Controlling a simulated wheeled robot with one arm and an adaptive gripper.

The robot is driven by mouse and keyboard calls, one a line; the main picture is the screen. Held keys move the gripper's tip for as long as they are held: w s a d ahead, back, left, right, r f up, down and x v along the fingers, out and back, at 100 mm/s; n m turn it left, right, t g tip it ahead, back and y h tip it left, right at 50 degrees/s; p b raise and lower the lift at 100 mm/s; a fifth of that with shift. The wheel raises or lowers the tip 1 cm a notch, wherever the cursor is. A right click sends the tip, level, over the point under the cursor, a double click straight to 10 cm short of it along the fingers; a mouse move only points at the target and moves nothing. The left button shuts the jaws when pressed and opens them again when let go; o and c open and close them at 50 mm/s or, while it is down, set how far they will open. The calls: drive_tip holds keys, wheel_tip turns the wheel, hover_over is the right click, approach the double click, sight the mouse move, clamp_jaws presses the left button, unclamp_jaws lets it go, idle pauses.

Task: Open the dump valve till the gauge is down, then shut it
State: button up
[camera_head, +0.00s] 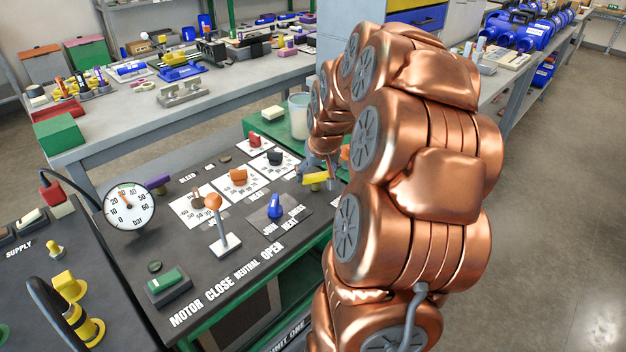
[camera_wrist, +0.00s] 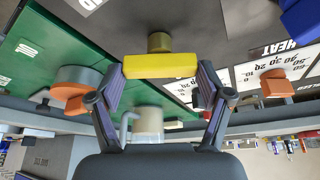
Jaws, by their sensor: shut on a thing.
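The yellow valve handle (camera_head: 315,177) is at the right of the dark panel. It also shows in the wrist view as a yellow bar (camera_wrist: 162,66) on a round olive stem. My gripper (camera_wrist: 161,74) is shut on this bar, a fingertip at each end. In the head view my gripper (camera_head: 326,180) is partly hidden by my arm. The round white gauge (camera_head: 130,206) is at the panel's left. Its red needle points up and left, roughly between 20 and 30 bar. Any label for the yellow handle is hidden or unreadable.
A purple handle (camera_head: 158,182) sits beside the gauge. Orange (camera_head: 238,175), black (camera_head: 274,158) and red (camera_head: 254,140) knobs stand on white dials. A blue knob (camera_head: 275,206), an orange-topped lever (camera_head: 213,202) and a green switch (camera_head: 164,281) are nearer. A cup (camera_head: 299,116) stands behind.

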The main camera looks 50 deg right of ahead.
drive_tip(key=m+b, duration=0.1)
drive_tip(key=m, duration=0.1)
drive_tip(key=m+g+h+b, duration=0.1)
drive_tip(key=m, duration=0.2)
drive_tip(key=shift+w+a+f+m+g+h, duration=0.15)
drive_tip(key=shift+m+g+h, duration=0.15)
drive_tip(key=m+g, duration=0.1)
drive_tip(key=m, duration=0.2)
drive_tip(key=m+g+b, duration=0.1)
drive_tip(key=m, duration=0.1)
drive_tip(key=shift+w+a+m+h, duration=0.1)
drive_tip(key=shift+m+h, duration=0.2)
drive_tip(key=shift+m, duration=0.1)
drive_tip(key=o, duration=1.1)
drive_tip(key=shift+r, duration=0.2)
drive_tip(key=shift+a+r, duration=0.1)
